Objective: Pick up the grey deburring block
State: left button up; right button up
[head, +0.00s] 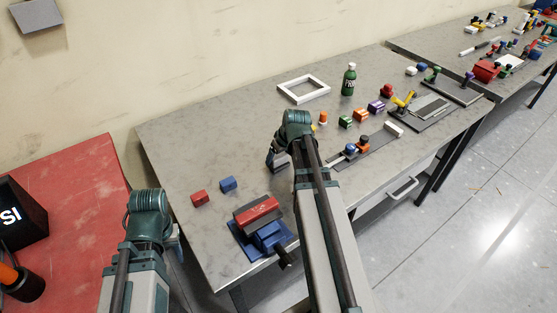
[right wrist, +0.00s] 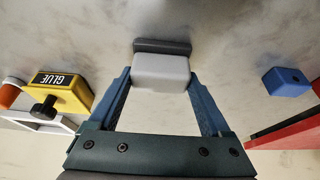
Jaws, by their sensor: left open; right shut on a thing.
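The grey deburring block (right wrist: 161,72) is pale grey with a dark grey strip along its far side. In the right wrist view it sits between the two blue fingertips of my right gripper (right wrist: 160,82), which is shut on it. In the head view, my right gripper (head: 279,160) is low over the near worktop, left of its own forearm, and the block (head: 283,162) is mostly hidden there. I cannot tell whether the block touches the worktop. My left gripper (head: 174,237) is open at the worktop's left edge, partly hidden behind its wrist, away from the block.
On the grey worktop (head: 190,145), a red-and-blue vice (head: 262,232), red block (head: 199,198) and blue block (head: 228,184) are near the front left. A white frame (head: 303,89) and green bottle (head: 349,80) are behind. A yellow glue bottle (right wrist: 63,92) is beside the right gripper.

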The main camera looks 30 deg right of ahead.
aim_at(280, 156)
jog(key=shift+r, duration=0.15)
notch_tip(280, 156, up, 3)
jog(key=p, duration=0.3)
jog(key=shift+r+p, duration=0.1)
jog(key=shift+p, duration=0.2)
jog(key=shift+s+d+r, duration=0.15)
jog(key=shift+s+r, duration=0.05)
jog(key=shift+r, duration=0.05)
jog(key=s+d, duration=0.3)
jog(key=s+d+p, duration=0.1)
jog(key=s+d, duration=0.3)
jog(key=s+d+r, duration=0.1)
jog(key=s+d, duration=0.3)
jog(key=o, duration=0.8)
jog(key=shift+c, duration=0.2)
jog(key=c, duration=0.5)
